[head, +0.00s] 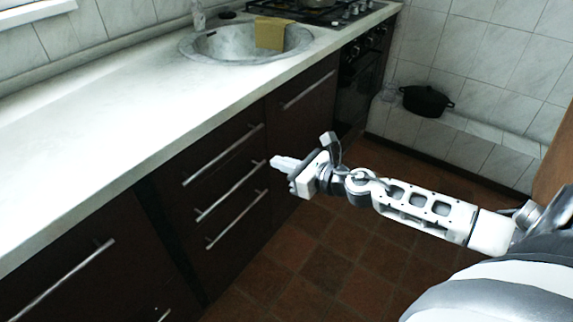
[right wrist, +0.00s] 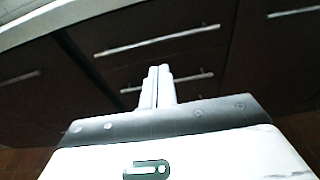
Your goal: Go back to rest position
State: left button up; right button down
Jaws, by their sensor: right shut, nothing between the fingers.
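My right gripper (head: 278,162) is extended from the right in the head view, in front of the dark drawers (head: 222,185) below the counter. Its fingers are shut with nothing between them. In the right wrist view the two fingers (right wrist: 158,88) are together and point toward the drawer fronts and their bar handles. Whether the fingertips touch a drawer front or handle, I cannot tell. The drawers look closed. My left gripper is not in view.
A stove (head: 350,12) is beyond. A black pot (head: 426,100) stands on a tiled ledge. The tiled floor (head: 320,260) is clear.

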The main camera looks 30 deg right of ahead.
pick_arm(q)
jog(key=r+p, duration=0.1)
jog(key=p, duration=0.1)
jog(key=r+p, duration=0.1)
jog(key=p, duration=0.1)
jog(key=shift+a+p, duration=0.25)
jog(key=shift+p, duration=0.1)
pick_arm(e)
jog(key=s+a+f+n+g, duration=0.1)
jog(key=s+a+n, duration=0.4)
jog(key=n, duration=0.6)
jog(key=s+a+f+n+g+h, duration=0.1)
jog(key=s+a+f+n, duration=0.1)
jog(key=s+a+n, duration=0.3)
jog(key=s+a+f+n+g+h, duration=0.1)
jog(key=s+a+n, duration=0.5)
jog(key=n, duration=1.2)
jog(key=s+g, duration=0.1)
jog(key=s, duration=0.2)
jog(key=shift+s+f, duration=0.3)
jog(key=shift+f, duration=0.1)
